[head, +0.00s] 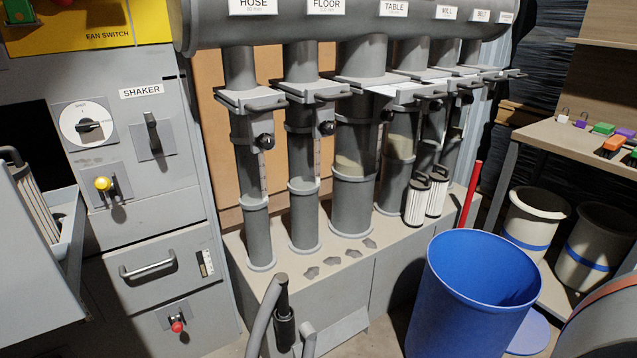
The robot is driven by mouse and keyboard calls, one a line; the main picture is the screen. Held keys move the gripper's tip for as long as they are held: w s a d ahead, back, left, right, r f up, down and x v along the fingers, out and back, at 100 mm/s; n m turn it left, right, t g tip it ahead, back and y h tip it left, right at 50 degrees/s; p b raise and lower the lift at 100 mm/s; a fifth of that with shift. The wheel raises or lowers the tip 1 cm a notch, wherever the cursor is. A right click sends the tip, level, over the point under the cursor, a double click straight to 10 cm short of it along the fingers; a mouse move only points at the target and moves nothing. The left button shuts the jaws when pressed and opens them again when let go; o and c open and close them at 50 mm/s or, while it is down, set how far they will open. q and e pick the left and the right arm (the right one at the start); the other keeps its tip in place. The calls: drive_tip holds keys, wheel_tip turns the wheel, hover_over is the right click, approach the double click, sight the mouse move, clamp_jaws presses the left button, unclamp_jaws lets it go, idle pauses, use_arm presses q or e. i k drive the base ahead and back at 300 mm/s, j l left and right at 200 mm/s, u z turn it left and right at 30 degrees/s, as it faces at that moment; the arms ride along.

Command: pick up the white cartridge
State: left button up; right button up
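Two white pleated cartridges with dark caps and handles stand upright side by side on the beige ledge, at the foot of the pipes right of centre: a front one (415,205) and one just behind it to the right (437,196). Another pale pleated cartridge (37,207) with a dark top handle sits tilted in a light grey tray at the far left; its lower part is partly hidden. I cannot tell which of them is meant. Neither my left nor my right gripper is in view, and nothing is seen holding any cartridge.
A large blue bin (474,298) stands in front of the ledge at right. A grey hose with a black fitting (284,328) rises at bottom centre. A grey SHAKER cabinet (150,215) fills the left. Two pale bins (533,222) (594,250) stand under the right shelf.

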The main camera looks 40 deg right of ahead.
sight(419, 190)
drive_tip(key=z, duration=1.7)
drive_tip(key=i+l+z, duration=0.15)
drive_tip(key=i, duration=0.65)
drive_tip(key=i+l+z, duration=0.2)
drive_tip(key=i, duration=0.65)
drive_tip(key=u, duration=0.1)
